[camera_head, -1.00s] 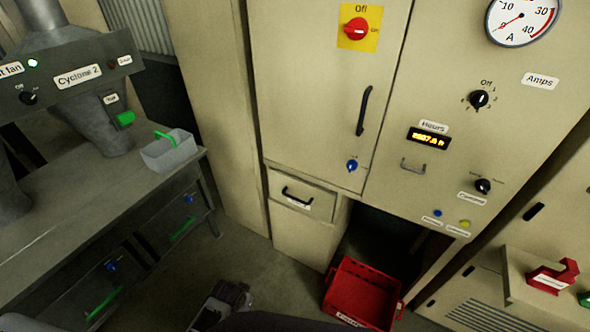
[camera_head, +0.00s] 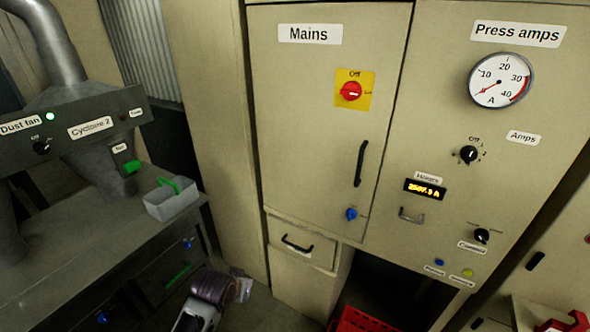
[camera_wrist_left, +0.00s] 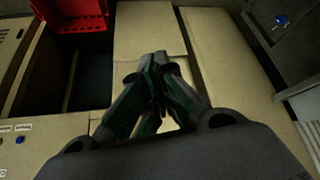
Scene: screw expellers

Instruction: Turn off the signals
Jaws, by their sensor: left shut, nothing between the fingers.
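On the dust fan panel at the left, a pale green lamp (camera_head: 50,116) is lit above a black knob (camera_head: 41,147). No switch is named "signals" in readable text. My left gripper (camera_head: 243,288) is low in the head view, in front of the cabinet and apart from it. In the left wrist view its fingers (camera_wrist_left: 155,62) are shut and empty. My right gripper is out of view.
The Mains door (camera_head: 310,130) has a red switch (camera_head: 351,91), a blue knob (camera_head: 351,214) and a black handle (camera_head: 362,163). A red crate (camera_head: 362,322) stands below. A grey basket (camera_head: 172,202) sits on the bench at the left. Floor shows around my gripper.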

